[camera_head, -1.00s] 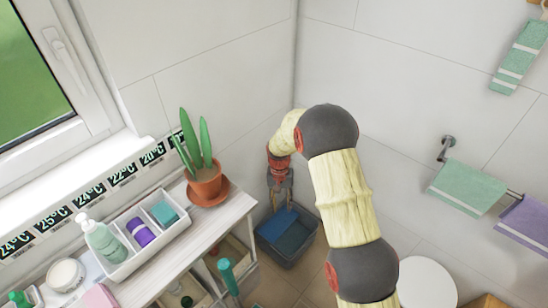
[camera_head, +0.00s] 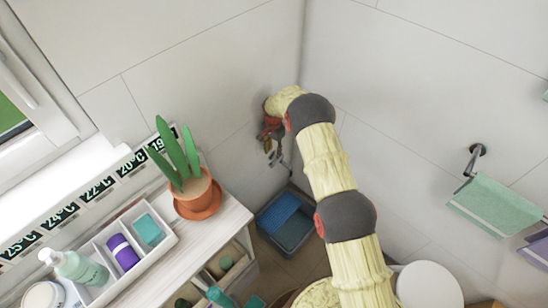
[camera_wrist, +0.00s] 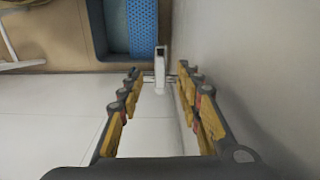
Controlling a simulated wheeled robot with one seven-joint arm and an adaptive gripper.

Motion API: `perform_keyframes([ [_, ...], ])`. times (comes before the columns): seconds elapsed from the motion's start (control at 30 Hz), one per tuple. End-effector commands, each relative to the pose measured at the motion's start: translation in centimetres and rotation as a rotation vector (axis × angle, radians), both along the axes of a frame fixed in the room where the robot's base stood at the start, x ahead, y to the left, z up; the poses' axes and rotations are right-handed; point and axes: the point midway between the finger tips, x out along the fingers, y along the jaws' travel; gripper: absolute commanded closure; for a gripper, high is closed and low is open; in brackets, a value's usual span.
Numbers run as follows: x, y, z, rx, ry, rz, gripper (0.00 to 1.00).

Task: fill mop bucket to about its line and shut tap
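The mop bucket (camera_head: 296,238) stands on the floor in the corner, dark grey-blue with a bright blue panel across one side. In the wrist view, part of the bucket (camera_wrist: 116,28) shows at the top beside the perforated blue panel. I cannot make out a water level or the line. A slim pale metal fitting (camera_wrist: 160,66), which looks like the tap, lies between my fingertips with a thin crossbar. My gripper (camera_wrist: 158,82) is open around it; contact is unclear. In the head view my gripper (camera_head: 273,149) is near the wall above the bucket.
A towel bar (camera_head: 474,160) is on the right wall. A round white seat (camera_head: 428,286) is at the lower right.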

Motion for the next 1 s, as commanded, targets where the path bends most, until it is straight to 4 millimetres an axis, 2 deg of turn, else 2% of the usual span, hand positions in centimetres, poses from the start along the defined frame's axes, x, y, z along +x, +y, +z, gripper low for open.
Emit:
perform_keyframes([
  [0.23, 0.0, 0.0, -0.8, 0.000, -0.001, -0.049, 0.65],
  [0.5, 0.0, 0.0, -4.9, 0.000, -0.001, -0.049, 0.65],
  [0.7, 0.1, 0.0, -7.1, 0.000, -0.003, -0.048, 0.65],
  [1.0, 0.1, 0.0, -7.7, 0.000, -0.004, -0.048, 0.65],
])
